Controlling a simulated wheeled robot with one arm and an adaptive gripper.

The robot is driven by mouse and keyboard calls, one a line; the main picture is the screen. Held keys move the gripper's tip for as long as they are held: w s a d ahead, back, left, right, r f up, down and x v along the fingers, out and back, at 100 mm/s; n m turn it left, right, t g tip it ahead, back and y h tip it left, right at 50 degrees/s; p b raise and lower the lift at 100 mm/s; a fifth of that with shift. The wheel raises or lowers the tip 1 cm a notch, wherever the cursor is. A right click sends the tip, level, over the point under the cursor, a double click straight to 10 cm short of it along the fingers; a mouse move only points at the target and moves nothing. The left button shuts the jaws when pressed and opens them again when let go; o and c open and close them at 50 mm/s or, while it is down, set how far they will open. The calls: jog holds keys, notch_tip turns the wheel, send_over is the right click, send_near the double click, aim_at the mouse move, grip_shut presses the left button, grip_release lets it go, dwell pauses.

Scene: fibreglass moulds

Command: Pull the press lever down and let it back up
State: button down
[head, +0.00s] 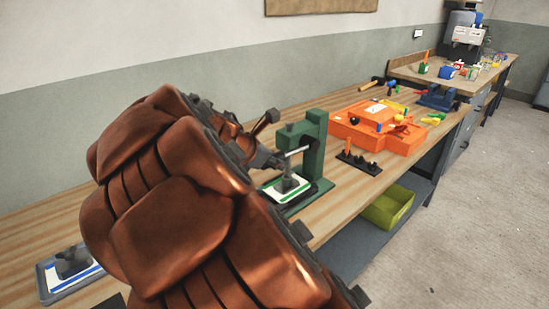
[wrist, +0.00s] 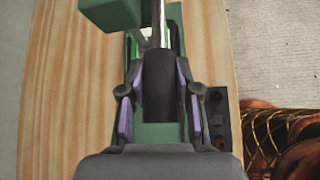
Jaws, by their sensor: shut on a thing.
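The green press (head: 316,140) stands on the wooden bench, just right of my arm in the head view. Its silver lever (head: 297,151) sticks out to the left, and its outer end is hidden behind my gripper (head: 266,157). In the wrist view, the lever's dark handle (wrist: 158,82) lies between the two fingers of my gripper (wrist: 158,100), which is shut on it. Part of the green press head (wrist: 110,12) shows at the top of that view. A dark block (head: 289,184) sits on a white, green-edged plate (head: 274,192) under the press.
A blue vise (head: 437,98) is farther back. A tray with a dark block (head: 45,292) is at lower left. A yellow-green bin (head: 388,208) sits below the bench.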

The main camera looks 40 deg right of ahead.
jog(key=shift+a+f+h+b, duration=0.1)
jog(key=shift+f+h+b, duration=0.4)
jog(key=shift+f, duration=0.4)
jog(key=shift+s+f, duration=0.15)
jog(key=c, duration=0.8)
grip_release()
jog(key=shift+r, duration=0.3)
jog(key=shift+a+r, duration=0.15)
jog(key=shift+a, duration=0.05)
jog(key=w+v, duration=0.1)
jog(key=v, duration=1)
jog(key=shift+s, duration=0.45)
jog(key=shift+a+r, duration=0.1)
jog(key=shift+a, duration=0.05)
